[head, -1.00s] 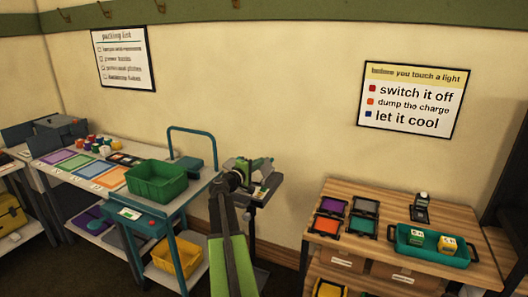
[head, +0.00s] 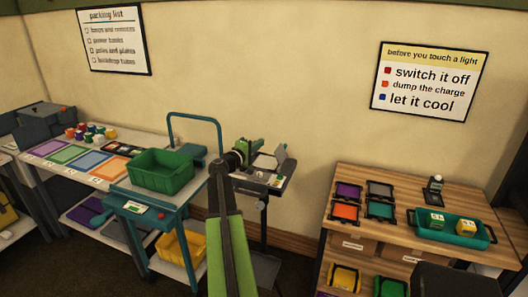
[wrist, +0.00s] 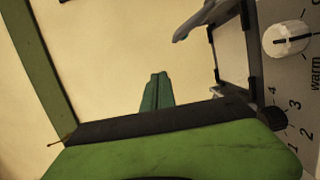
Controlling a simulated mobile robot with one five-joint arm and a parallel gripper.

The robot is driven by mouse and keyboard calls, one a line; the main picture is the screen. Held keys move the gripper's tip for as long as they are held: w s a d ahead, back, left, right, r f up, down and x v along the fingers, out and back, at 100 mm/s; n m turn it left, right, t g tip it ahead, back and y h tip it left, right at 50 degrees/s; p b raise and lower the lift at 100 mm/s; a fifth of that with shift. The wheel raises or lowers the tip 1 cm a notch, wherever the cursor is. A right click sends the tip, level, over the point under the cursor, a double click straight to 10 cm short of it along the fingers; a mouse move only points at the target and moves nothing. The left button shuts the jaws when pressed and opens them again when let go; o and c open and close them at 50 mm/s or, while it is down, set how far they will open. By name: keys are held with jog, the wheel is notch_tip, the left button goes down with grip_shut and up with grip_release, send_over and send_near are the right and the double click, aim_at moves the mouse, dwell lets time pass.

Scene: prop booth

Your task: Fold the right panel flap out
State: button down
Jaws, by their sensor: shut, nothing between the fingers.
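The panel light (head: 266,162) has a pale face and stands on a dark stand by the wall in the head view. A grey upright flap (head: 281,153) shows at its right side. In the wrist view the light's pale face (wrist: 232,50) with black edges is at the upper right, and a grey hooked piece (wrist: 194,20), perhaps part of a flap, juts left from it. My green gripper (head: 259,145) is just left of and behind the panel. Its teal fingertips (wrist: 155,92) are together and empty, apart from the panel in the wrist view.
A white knob (wrist: 286,39) on a grey numbered plate is at the wrist view's right edge. A teal cart with a green bin (head: 162,172) stands left. A wooden table (head: 400,245) with coloured frames and a teal tray (head: 450,228) stands right. Floor shows between them.

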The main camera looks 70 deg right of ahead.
aim_at(282, 152)
jog(key=f+b, duration=0.1)
jog(key=f, duration=0.1)
jog(key=f+b, duration=0.4)
jog(key=shift+w+f, duration=0.2)
jog(key=shift+w, duration=0.05)
jog(key=shift+d, duration=0.1)
jog(key=shift+d, duration=0.3)
jog(key=x, duration=1.1)
jog(key=shift+d, duration=0.25)
jog(key=shift+s, duration=0.55)
jog(key=shift+s+a, duration=0.1)
jog(key=shift+s, duration=0.4)
